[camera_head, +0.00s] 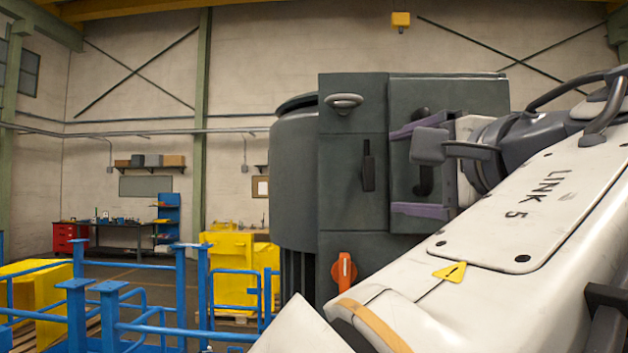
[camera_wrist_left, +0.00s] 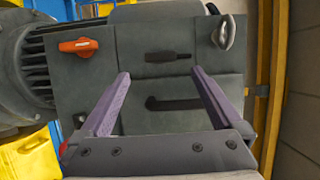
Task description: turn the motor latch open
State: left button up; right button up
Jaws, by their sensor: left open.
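The motor housing (camera_head: 352,205) is a dark grey box with a rounded drum on its left. Its front carries a short black latch-like lever (camera_head: 368,166), an orange turn handle (camera_head: 344,271) and a silver oval knob (camera_head: 343,101). They also show in the left wrist view: black lever (camera_wrist_left: 168,57), orange handle (camera_wrist_left: 78,45), silver knob (camera_wrist_left: 224,33). I cannot tell which one is the motor latch. My left gripper (camera_head: 400,170) is open, its purple fingers in front of the housing. In the wrist view the fingertips (camera_wrist_left: 160,74) lie either side of the black lever's line, holding nothing.
A curved black handle (camera_wrist_left: 173,103) lies between the fingers in the wrist view. My white arm covers the lower right of the head view. Blue railings (camera_head: 180,290) and yellow blocks (camera_head: 232,270) stand at left. A workbench (camera_head: 115,235) is far behind.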

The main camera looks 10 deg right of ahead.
aim_at(373, 173)
pick_arm(q)
jog(key=shift+s+d, duration=0.15)
jog(key=shift+s, duration=1.4)
jog(key=shift+w, duration=0.15)
jog(key=w, duration=0.3)
jog(key=w+p, duration=0.1)
jog(key=w, duration=0.3)
jog(key=w+a+p, duration=0.1)
jog(key=w, duration=0.2)
jog(key=shift+w+a, duration=0.1)
jog(key=shift+w, duration=0.05)
jog(key=shift+f, duration=0.1)
